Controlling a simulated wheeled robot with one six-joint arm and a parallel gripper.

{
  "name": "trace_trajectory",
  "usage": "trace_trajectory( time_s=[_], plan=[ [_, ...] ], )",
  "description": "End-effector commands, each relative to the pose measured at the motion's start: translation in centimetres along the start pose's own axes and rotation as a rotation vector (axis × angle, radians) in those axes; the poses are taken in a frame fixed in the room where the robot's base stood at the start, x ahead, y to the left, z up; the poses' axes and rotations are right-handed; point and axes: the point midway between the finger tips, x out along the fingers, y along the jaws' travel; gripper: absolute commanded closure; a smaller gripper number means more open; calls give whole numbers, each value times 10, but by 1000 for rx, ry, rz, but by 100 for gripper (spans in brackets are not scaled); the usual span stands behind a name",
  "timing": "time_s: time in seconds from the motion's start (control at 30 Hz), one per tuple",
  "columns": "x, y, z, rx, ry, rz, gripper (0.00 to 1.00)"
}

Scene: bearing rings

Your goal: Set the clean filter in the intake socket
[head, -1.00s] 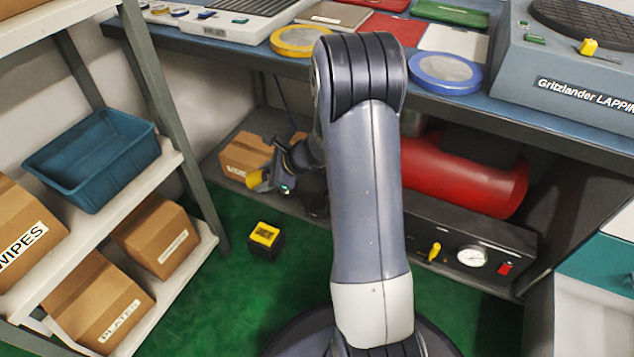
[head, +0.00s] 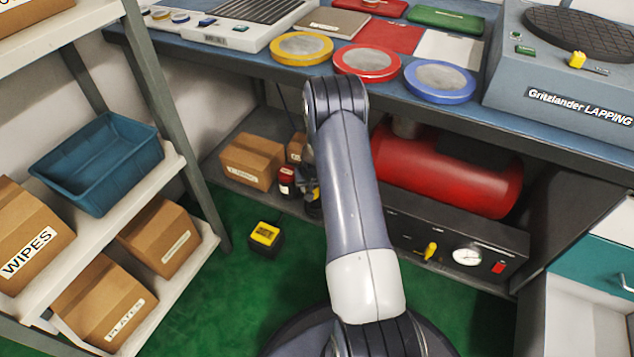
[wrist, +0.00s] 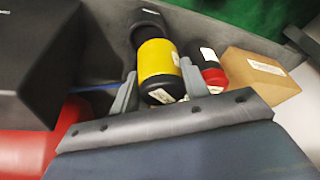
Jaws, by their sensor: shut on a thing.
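My gripper (wrist: 158,72) is shut on a yellow filter (wrist: 158,60) with a black end and a pale label; a finger lies on each side of it. Just beyond the filter is a dark round piece (wrist: 146,24), probably the intake socket; I cannot tell whether they touch or the filter is seated. A red and black canister (wrist: 208,66) stands beside the held filter, and also shows in the head view (head: 287,178).
A cardboard box (wrist: 258,76) stands right of the red canister on the low shelf. A yellow-topped block (head: 264,236) lies on the green floor. The bench (head: 540,128) overhangs the shelf.

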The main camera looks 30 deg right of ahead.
Motion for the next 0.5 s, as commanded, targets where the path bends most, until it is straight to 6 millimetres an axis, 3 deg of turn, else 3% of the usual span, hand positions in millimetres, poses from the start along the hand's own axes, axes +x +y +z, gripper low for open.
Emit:
trace_trajectory(
  time_s=[0.17, 0.5],
  plan=[
    [11, 14, -7, -102, 54, -22, 84],
    [19, 19, -11, -162, 83, -38, 84]
  ],
)
